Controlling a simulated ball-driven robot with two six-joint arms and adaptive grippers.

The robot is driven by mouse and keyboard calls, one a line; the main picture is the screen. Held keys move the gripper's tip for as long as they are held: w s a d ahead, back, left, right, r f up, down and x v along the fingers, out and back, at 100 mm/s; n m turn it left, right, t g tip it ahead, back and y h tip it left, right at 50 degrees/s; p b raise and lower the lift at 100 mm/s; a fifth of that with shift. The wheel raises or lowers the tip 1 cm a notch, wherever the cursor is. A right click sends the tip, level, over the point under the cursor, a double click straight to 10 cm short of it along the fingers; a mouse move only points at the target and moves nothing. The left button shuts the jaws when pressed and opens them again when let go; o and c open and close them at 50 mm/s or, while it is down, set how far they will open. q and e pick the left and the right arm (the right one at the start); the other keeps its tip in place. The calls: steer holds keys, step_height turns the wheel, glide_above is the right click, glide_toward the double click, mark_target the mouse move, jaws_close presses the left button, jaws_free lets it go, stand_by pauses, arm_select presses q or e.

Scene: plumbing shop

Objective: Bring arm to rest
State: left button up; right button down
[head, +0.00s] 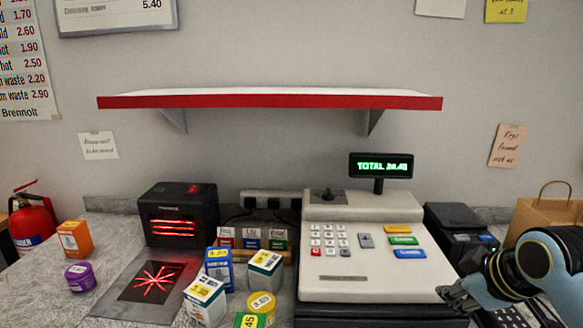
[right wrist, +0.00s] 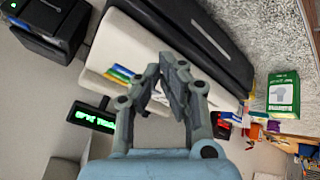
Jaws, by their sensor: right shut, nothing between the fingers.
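My right arm comes in at the lower right of the head view, and its gripper (head: 458,297) is just right of the cash register's (head: 360,262) front corner. In the right wrist view the fingers of my right gripper (right wrist: 168,68) are brought together and hold nothing. The cash register (right wrist: 140,45) lies behind them in that view. I cannot tell whether the gripper touches the register. My left gripper is not in view.
A black scanner (head: 178,215), several priced boxes and a purple tub (head: 80,277) stand on the left. A red shelf (head: 270,101) hangs above. Grey counter shows at the far left.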

steer(key=s+m+g+h, duration=0.25)
steer(key=s+m, duration=0.45)
steer(key=s, duration=1.9)
step_height(320, 180, down, 38)
steer(key=s+d+g+b, duration=0.2)
steer(key=b, duration=1.1)
steer(key=s+f+b, duration=0.4)
steer(key=s+f, duration=0.2)
steer(key=f, duration=0.3)
steer(key=s+f+g+b, duration=0.1)
steer(key=s+f+b, duration=0.2)
steer(key=s+f, duration=0.3)
steer(key=s+f+g+b, duration=0.1)
steer(key=s+f+b, duration=0.3)
steer(key=f, duration=0.9)
steer(key=s+y, duration=0.1)
steer(key=s, duration=0.2)
steer(key=shift+d+f+b, duration=0.15)
steer(key=shift+d+b, duration=0.15)
steer(key=shift+d, duration=0.05)
steer(key=shift+s, duration=0.1)
